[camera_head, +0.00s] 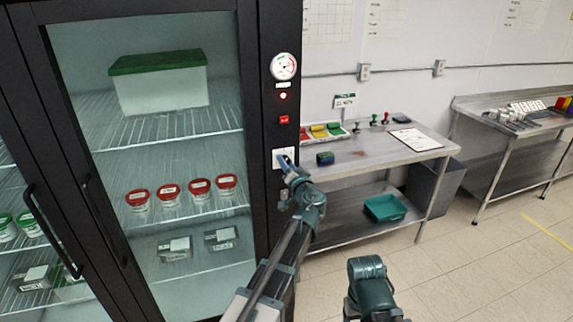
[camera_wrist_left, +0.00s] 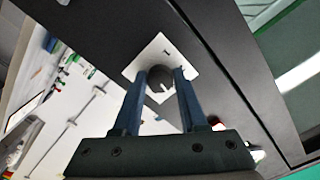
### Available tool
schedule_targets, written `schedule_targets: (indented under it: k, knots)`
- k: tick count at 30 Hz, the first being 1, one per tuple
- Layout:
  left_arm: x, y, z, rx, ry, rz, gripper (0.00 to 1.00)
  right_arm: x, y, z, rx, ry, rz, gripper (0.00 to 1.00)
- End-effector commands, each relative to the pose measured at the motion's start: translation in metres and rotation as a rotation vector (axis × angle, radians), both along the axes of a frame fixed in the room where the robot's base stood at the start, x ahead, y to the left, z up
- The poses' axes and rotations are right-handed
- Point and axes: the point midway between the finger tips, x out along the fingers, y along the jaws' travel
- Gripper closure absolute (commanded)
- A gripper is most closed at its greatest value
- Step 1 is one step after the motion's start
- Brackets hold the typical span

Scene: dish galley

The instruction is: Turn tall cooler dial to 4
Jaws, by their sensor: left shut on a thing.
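The tall cooler (camera_head: 262,200) is black-framed with glass doors and stands at the left of the head view. Its dial has a white plate (camera_head: 283,154) on the right-hand frame strip, partly covered by my left gripper (camera_head: 287,166). In the left wrist view the dial (camera_wrist_left: 160,84) is a dark round knob with a pale line, on the white plate (camera_wrist_left: 146,60). My left gripper (camera_wrist_left: 160,80) has its two blue fingers on either side of the knob, shut on it. A mark on the plate is too small to read surely. My right gripper is not in view.
A steel table (camera_head: 385,155) with trays, stamps and a clipboard (camera_head: 415,140) stands to the right. The floor (camera_head: 480,265) at the right is clear.

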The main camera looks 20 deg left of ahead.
Motion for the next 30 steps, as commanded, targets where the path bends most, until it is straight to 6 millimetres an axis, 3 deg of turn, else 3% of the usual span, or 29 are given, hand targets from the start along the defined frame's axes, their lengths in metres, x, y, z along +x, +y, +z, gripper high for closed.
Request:
schedule_targets:
  k: [18, 30]
  knots:
    - [-0.0004, -0.0001, 0.0004, 0.465, 0.314, -0.001, 1.0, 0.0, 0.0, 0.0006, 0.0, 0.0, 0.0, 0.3]
    - [-0.0006, -0.0002, 0.0005, 0.669, 0.453, -0.002, 1.0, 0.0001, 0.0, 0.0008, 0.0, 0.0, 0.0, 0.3]
